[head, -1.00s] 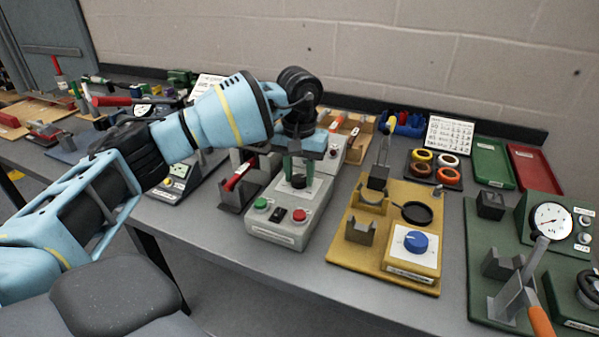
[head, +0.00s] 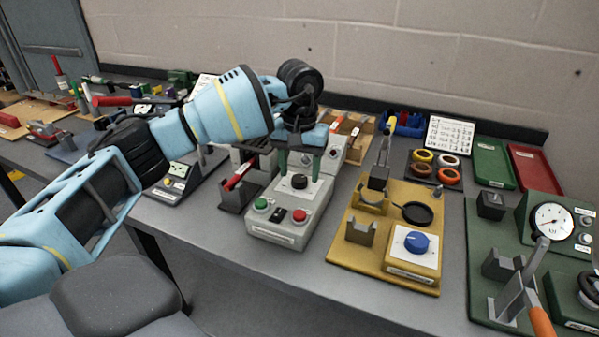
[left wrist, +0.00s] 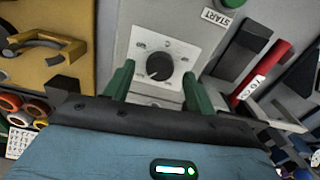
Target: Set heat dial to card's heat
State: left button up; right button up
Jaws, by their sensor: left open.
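A black round dial (head: 299,181) sits on the grey control box (head: 278,234). In the left wrist view the dial (left wrist: 160,66) has a light pointer mark and a white scale plate with small marks around it; the marks are too small to read. My left gripper (head: 300,163) is open just above and behind the dial, its green fingers on either side and apart from it. A white card (head: 450,136) with handwritten lines stands at the back; its text is not legible. My right gripper is not in view.
The box has a green button (head: 261,204) and a red button (head: 299,215) in front of the dial. A yellow board (head: 350,245) with a blue knob (head: 416,242) stands to the right. A red-handled part (head: 237,175) stands close on the left.

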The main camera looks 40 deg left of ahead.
aim_at(299, 178)
pick_arm(q)
notch_tip(299, 178, up, 6)
jog(key=shift+r, duration=0.25)
jog(key=shift+f, duration=0.1)
dwell(0.5)
